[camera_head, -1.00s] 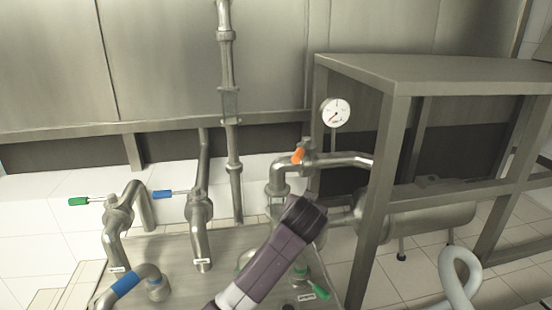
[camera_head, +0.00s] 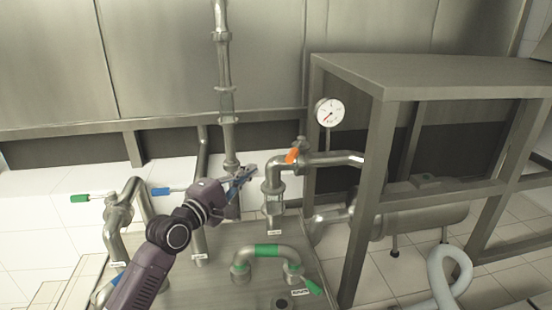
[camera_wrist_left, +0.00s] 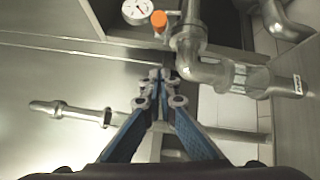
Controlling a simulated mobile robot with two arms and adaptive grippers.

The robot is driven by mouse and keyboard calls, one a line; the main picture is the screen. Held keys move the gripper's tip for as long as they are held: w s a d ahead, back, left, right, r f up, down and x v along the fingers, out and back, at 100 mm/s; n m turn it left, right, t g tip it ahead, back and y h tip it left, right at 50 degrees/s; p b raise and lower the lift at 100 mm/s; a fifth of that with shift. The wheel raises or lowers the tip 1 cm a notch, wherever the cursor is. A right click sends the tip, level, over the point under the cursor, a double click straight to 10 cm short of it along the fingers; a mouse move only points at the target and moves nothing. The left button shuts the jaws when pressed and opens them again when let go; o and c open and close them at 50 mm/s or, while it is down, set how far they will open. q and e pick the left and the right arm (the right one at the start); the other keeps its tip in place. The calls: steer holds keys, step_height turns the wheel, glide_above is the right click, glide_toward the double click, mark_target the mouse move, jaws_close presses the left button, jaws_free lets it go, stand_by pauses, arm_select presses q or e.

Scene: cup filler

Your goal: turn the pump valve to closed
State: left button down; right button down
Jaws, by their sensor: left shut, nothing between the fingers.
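An orange-handled valve (camera_head: 292,155) sits on the bent steel pipe below the round gauge. Its handle points at a slant, and it shows end-on at the top of the left wrist view (camera_wrist_left: 159,19). I cannot read the tags, so I cannot tell for certain which valve is the pump valve. My left gripper (camera_head: 251,170) is to the left of the orange handle and slightly lower, apart from it in the picture. Its blue fingers come together at the tips in the left wrist view (camera_wrist_left: 157,76), shut and empty. My right gripper is out of view.
Valves with a green handle (camera_head: 80,198) and a blue handle (camera_head: 164,191) stand at the left. Another green handle (camera_head: 314,287) is low near the front. A steel frame (camera_head: 375,180) bounds the right, and a vertical pipe (camera_head: 227,100) rises behind my gripper.

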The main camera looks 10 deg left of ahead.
mark_target(296, 149)
arm_select(q)
steer(key=w+d+r+p, duration=0.1)
steer(key=w+d+p, duration=0.2)
steer(key=w+d, duration=0.3)
steer(key=shift+d+p, duration=0.25)
steer(key=shift+p, duration=0.1)
steer(key=shift+w, duration=0.1)
steer(key=shift+w+d, duration=0.1)
